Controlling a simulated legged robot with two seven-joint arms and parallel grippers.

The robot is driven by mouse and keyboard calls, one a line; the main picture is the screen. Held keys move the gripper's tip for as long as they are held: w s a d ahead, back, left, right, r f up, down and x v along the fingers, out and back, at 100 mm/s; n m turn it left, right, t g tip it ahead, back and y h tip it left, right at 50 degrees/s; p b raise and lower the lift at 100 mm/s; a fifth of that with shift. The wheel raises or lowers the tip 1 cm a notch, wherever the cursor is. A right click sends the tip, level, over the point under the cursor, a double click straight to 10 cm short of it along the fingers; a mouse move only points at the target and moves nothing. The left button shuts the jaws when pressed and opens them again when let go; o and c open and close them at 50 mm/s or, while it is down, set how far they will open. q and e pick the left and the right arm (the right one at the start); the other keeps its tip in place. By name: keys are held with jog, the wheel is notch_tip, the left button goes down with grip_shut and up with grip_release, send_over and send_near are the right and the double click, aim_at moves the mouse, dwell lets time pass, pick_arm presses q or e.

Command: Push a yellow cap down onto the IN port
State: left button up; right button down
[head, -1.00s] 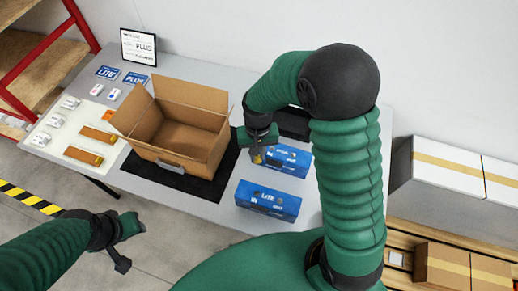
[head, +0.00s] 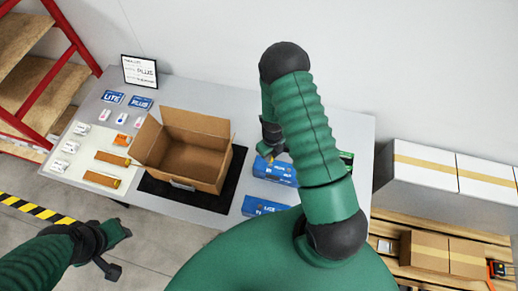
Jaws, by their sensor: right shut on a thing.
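Two blue analyser boxes sit right of the carton: the farther one (head: 278,173) and the nearer one (head: 262,207), marked LITE. My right gripper (head: 270,152) is shut and points down at the far edge of the farther box. A small yellow speck at its fingertips looks like the yellow cap (head: 271,158); it is mostly hidden by the fingers. I cannot tell whether it touches a port, and the IN port is too small to make out. My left gripper (head: 115,250) hangs over the floor in front of the table, away from the boxes; its jaw opening is unclear.
An open cardboard carton (head: 150,146) stands on a black mat (head: 212,200). A white sheet (head: 82,171) with small parts and orange packs lies at the left. A framed sign (head: 140,72) stands at the back. Red shelving (head: 73,42) is left, white boxes (head: 425,170) right.

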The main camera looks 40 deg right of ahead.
aim_at(270, 166)
jog(key=shift+d+f+b, duration=0.1)
jog(key=shift+f+b, duration=0.35)
jog(key=shift+f, duration=0.1)
notch_tip(270, 166, down, 4)
jog(key=b, duration=0.3)
jog(key=shift+f+b, duration=0.25)
jog(key=shift+b, duration=0.05)
jog(key=shift+s+r, duration=0.1)
jog(key=shift+f, duration=0.3)
dwell(0.7)
jog(key=c, duration=1.3)
grip_release()
